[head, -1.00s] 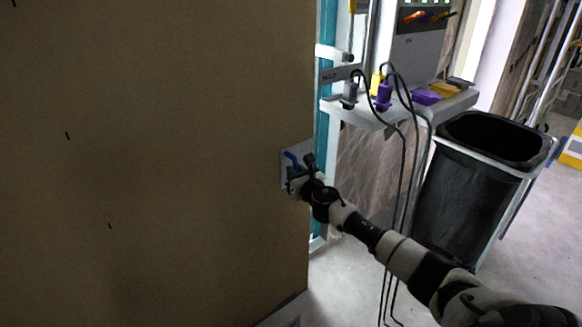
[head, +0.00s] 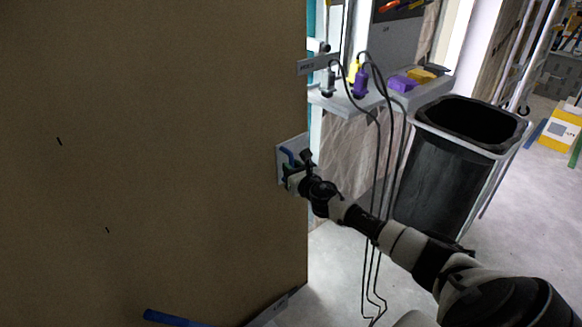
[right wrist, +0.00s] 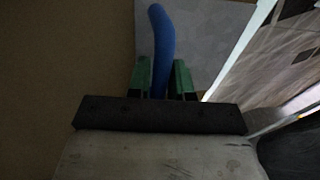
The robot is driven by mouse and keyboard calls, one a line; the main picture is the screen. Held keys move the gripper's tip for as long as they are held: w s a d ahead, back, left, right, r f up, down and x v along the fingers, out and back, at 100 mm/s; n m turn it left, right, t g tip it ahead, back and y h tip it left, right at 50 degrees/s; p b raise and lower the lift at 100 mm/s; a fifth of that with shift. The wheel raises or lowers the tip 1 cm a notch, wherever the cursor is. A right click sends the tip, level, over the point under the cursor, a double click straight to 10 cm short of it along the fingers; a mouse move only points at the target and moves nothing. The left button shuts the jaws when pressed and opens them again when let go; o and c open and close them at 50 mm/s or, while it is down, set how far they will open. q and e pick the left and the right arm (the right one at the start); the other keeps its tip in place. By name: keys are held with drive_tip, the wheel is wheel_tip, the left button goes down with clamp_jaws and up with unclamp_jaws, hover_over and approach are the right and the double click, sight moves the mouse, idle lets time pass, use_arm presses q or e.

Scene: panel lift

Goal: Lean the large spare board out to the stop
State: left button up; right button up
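The large brown board (head: 150,160) stands upright and fills the left of the head view; it also fills the left of the right wrist view (right wrist: 60,60). A grey plate (head: 284,170) with a blue handle (head: 288,155) sits at its right edge. My right gripper (head: 293,171) is at this handle. In the right wrist view its green-padded fingers (right wrist: 160,80) stand on both sides of the blue handle (right wrist: 160,45), close against it, and look shut on it. My left gripper is not in view. I cannot make out the stop.
A blue bar (head: 175,318) shows low at the board's front. Right of the board is a shelf (head: 340,104) with plugs and hanging black cables (head: 378,200). A black bin (head: 440,165) stands behind my right arm. Open floor lies at the far right.

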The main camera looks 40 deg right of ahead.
drive_tip(key=o, duration=0.3)
drive_tip(key=shift+s+d, duration=0.1)
drive_tip(key=shift+s, duration=0.15)
drive_tip(key=shift+w, duration=0.1)
drive_tip(key=shift+r, duration=0.1)
drive_tip(key=shift+s, duration=0.25)
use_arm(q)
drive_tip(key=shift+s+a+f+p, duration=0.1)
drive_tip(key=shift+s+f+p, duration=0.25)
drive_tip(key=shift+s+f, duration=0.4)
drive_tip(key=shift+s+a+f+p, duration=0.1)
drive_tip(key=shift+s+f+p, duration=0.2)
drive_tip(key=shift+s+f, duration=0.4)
use_arm(e)
drive_tip(key=shift+s+a+r, duration=0.1)
drive_tip(key=shift+s+a, duration=0.1)
drive_tip(key=shift+s, duration=1.5)
drive_tip(key=shift+s+a+r, duration=0.1)
drive_tip(key=shift+s+a, duration=0.15)
drive_tip(key=shift+s, duration=1.45)
drive_tip(key=shift+s+a+r, duration=0.1)
drive_tip(key=shift+s+a, duration=0.1)
drive_tip(key=shift+s, duration=1.5)
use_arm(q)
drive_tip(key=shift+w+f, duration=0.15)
